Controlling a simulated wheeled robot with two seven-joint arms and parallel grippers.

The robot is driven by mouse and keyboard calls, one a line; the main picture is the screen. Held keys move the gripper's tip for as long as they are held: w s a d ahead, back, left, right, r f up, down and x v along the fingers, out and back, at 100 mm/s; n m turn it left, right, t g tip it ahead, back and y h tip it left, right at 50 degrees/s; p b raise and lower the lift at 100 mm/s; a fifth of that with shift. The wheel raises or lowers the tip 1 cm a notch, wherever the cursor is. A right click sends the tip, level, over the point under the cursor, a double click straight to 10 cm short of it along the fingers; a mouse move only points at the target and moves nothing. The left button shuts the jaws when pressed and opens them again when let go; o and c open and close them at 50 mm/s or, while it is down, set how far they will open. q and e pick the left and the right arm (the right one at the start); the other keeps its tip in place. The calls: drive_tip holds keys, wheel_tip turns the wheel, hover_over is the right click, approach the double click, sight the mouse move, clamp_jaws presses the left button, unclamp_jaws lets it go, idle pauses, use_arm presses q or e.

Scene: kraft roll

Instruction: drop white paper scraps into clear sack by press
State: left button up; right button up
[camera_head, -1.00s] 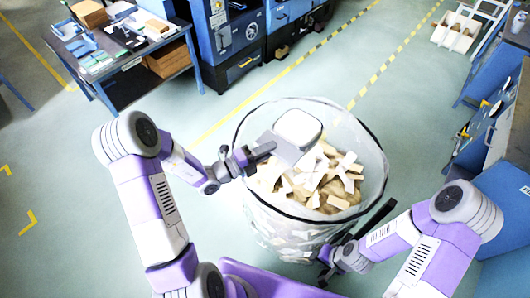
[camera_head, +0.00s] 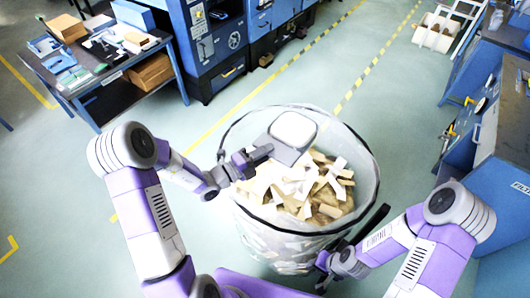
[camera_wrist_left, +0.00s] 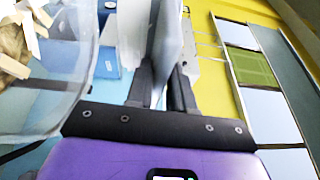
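The clear sack (camera_head: 283,238) stands open on the floor in the head view, with a dark rim. Tan and white paper scraps (camera_head: 325,190) lie inside it. My left gripper (camera_head: 243,164) is at the sack's left side, shut on a grey flat-edged scoop-like thing (camera_head: 284,154). A rounded white part or piece (camera_head: 294,130) shows at its far end, over the sack's opening. In the left wrist view the scoop (camera_wrist_left: 172,45) stands edge-on between the fingers. My right gripper (camera_head: 328,276) is low by the sack's near right side; its fingers are too small to read.
A blue workbench (camera_head: 110,75) with tools and boxes stands at the upper left. Blue machines (camera_head: 212,50) are at the back. A blue cabinet (camera_head: 500,150) is at the right, and a white tray (camera_head: 436,32) lies beyond it. Floor around the sack is mostly clear.

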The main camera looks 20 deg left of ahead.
use_arm(q)
drive_tip(key=o, duration=0.5)
drive_tip(key=v, duration=0.6)
drive_tip(key=s+d+f+m+g+y+b, duration=0.1)
drive_tip(key=s+d+f+m+g+b, duration=0.35)
drive_tip(key=s+f+m+g, duration=0.55)
drive_tip(key=s+d+f+m+g+y+b, duration=0.1)
drive_tip(key=s+d+f+m+g+b, duration=0.4)
drive_tip(key=s+f+m, duration=0.85)
drive_tip(key=shift+w+a+f+m+t+y+b, duration=0.2)
drive_tip(key=shift+w+f+m+y+b, duration=0.7)
drive_tip(key=shift+f+m, duration=2.15)
drive_tip(key=shift+w+d+f+m+t+y+b, duration=0.1)
drive_tip(key=shift+w+f+m+t+y+b, duration=0.65)
drive_tip(key=shift+f+m, duration=2.25)
drive_tip(key=shift+w+a+f+m+g+y+b, duration=0.15)
drive_tip(key=shift+w+f+m+y+b, duration=0.4)
drive_tip(key=shift+w+f+m+y, duration=2.25)
